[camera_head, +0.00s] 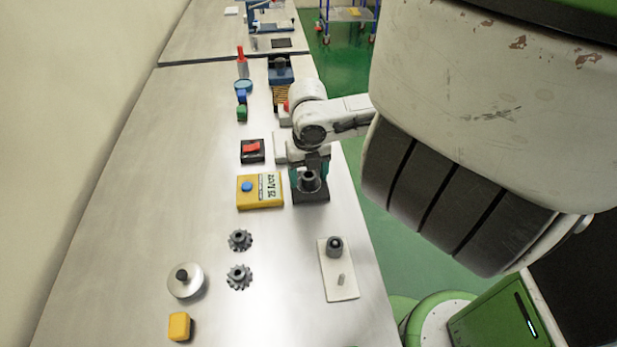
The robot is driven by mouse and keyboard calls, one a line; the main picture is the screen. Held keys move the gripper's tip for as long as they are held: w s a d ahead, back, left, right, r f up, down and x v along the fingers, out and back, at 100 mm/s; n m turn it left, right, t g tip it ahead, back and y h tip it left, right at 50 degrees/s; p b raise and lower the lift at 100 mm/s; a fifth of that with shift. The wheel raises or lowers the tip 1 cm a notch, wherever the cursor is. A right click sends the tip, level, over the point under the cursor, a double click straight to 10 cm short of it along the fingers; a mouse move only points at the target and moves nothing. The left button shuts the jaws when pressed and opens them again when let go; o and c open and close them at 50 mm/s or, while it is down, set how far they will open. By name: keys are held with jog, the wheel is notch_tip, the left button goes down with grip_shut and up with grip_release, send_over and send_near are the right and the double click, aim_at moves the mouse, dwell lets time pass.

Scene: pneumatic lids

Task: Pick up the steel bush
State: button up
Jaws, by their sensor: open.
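A grey steel bush (310,182), a short hollow cylinder, stands upright on a dark square block (312,197) near the right edge of the bench. My gripper (309,169) points down over it, with teal fingers to its left and right. The jaws are open; I cannot tell whether the fingers touch the bush. A second dark grey cylinder (335,244) with a round top stands on a white plate (347,292) nearer to me, beside a small pale peg (341,279).
A yellow box (247,201) with a blue button lies just left of the block. Two dark gears (239,259), a round silver lid (185,283) and a yellow block (179,326) lie nearer. A red switch (252,150) stands farther back. The bench's left side is clear.

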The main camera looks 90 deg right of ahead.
grip_shut()
dwell(0.7)
